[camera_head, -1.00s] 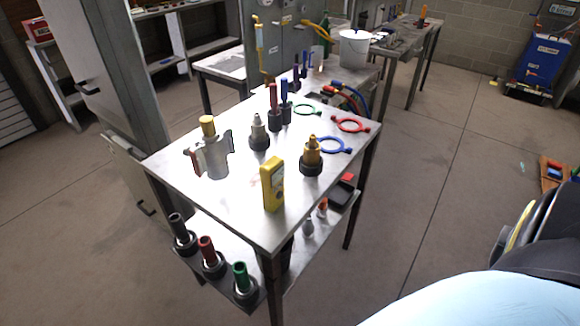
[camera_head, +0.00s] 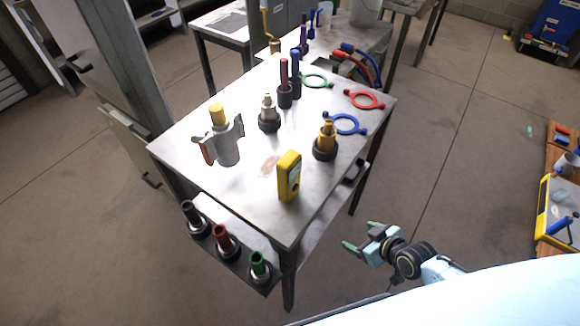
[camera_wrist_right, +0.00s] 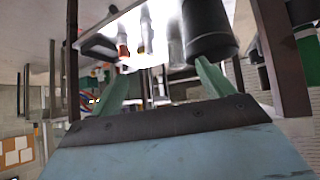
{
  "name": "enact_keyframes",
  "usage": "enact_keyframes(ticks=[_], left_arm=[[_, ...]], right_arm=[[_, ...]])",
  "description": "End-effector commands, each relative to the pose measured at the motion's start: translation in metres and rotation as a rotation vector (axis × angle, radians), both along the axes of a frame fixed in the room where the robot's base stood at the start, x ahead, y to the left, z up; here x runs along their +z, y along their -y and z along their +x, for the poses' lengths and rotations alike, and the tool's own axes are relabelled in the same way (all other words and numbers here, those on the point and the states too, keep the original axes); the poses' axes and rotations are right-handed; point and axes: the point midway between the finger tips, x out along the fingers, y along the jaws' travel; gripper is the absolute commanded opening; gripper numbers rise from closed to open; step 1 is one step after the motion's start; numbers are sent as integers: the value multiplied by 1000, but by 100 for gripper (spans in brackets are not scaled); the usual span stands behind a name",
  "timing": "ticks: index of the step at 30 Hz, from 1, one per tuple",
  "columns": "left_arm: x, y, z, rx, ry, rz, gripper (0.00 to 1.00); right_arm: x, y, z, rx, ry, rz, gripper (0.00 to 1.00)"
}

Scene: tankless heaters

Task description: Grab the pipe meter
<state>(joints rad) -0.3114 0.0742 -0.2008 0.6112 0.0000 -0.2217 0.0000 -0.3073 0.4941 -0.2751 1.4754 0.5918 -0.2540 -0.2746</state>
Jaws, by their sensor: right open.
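A yellow upright box-shaped meter (camera_head: 289,176) stands near the front right corner of the metal table (camera_head: 230,190). A grey pipe-like body with a yellow cap (camera_head: 223,145) stands at the table's left; I cannot tell for sure which of the two is the pipe meter. My right gripper (camera_head: 361,236) is open and empty, low beside the table's right side, apart from both. In the right wrist view its green fingers (camera_wrist_right: 160,88) are spread, with a dark cylinder (camera_wrist_right: 208,30) beyond the right finger. My left gripper is not in view.
Brass-topped (camera_head: 325,142) and silver-topped (camera_head: 269,115) fittings stand behind the meter. Black, red and green-topped pieces (camera_head: 226,243) stand on the lower shelf.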

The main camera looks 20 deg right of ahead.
Motion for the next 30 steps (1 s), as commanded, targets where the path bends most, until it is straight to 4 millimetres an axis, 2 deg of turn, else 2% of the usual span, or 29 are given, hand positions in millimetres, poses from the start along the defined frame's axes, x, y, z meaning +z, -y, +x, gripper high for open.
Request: enact_keyframes(ticks=[1,3,6,9,12,15,17,24,30], left_arm=[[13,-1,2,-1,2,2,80],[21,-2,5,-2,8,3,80],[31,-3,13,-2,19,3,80],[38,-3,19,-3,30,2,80],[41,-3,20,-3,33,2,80],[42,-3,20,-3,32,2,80],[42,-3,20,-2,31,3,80],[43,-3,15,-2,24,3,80],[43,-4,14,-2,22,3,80]], right_arm=[[48,-10,17,49,64,26,80],[99,-27,31,113,135,68,80],[161,-53,40,200,213,125,80],[207,-74,39,271,265,171,80],[234,-88,36,316,293,201,80],[244,-96,37,337,306,215,80],[244,-101,41,339,307,220,80],[227,-127,75,338,310,222,80],[217,-140,92,339,308,219,80]])
